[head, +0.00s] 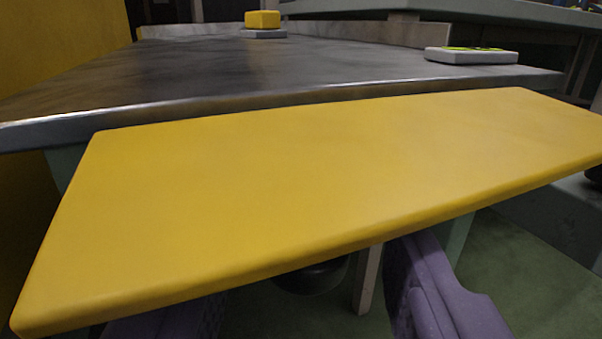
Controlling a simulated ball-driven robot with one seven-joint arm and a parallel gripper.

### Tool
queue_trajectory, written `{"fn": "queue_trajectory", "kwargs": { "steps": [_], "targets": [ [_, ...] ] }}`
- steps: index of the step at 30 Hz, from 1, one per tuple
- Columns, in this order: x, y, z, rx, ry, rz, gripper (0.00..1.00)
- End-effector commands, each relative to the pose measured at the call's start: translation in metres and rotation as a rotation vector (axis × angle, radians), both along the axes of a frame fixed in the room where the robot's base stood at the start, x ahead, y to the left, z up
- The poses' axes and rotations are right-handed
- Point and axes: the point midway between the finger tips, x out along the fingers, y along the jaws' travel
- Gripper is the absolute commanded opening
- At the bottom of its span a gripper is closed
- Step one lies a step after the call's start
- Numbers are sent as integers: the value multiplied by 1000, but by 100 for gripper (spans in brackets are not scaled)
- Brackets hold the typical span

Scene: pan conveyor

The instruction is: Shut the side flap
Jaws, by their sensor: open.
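The side flap (300,190) is a broad yellow panel across the middle of the head view. It stands out from the near edge of the grey metal worktop (250,70), sloping toward me, and is open. My gripper (310,285) shows as two purple fingers at the bottom, spread wide apart with nothing seen held between them. The flap covers part of both fingers, the left one most, so they lie beyond or under its near edge. I cannot tell whether they touch it.
A yellow block (262,19) on a grey base stands at the worktop's back. A grey pad with yellow-green marks (471,54) lies at its right. A yellow wall (60,40) rises at left. Green floor (530,275) is clear at lower right.

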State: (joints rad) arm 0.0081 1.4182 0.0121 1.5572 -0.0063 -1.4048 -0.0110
Motion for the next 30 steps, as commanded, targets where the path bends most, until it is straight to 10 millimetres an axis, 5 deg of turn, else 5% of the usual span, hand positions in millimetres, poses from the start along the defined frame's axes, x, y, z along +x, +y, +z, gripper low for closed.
{"fn": "queue_trajectory", "kwargs": {
  "steps": [6,15,22,30],
  "targets": [
    [27,0,-1,0,-2,0,52],
    [31,0,1,0,0,0,52],
    [31,0,0,0,0,0,0],
    [30,0,1,-3,7,0,0]
  ]
}}
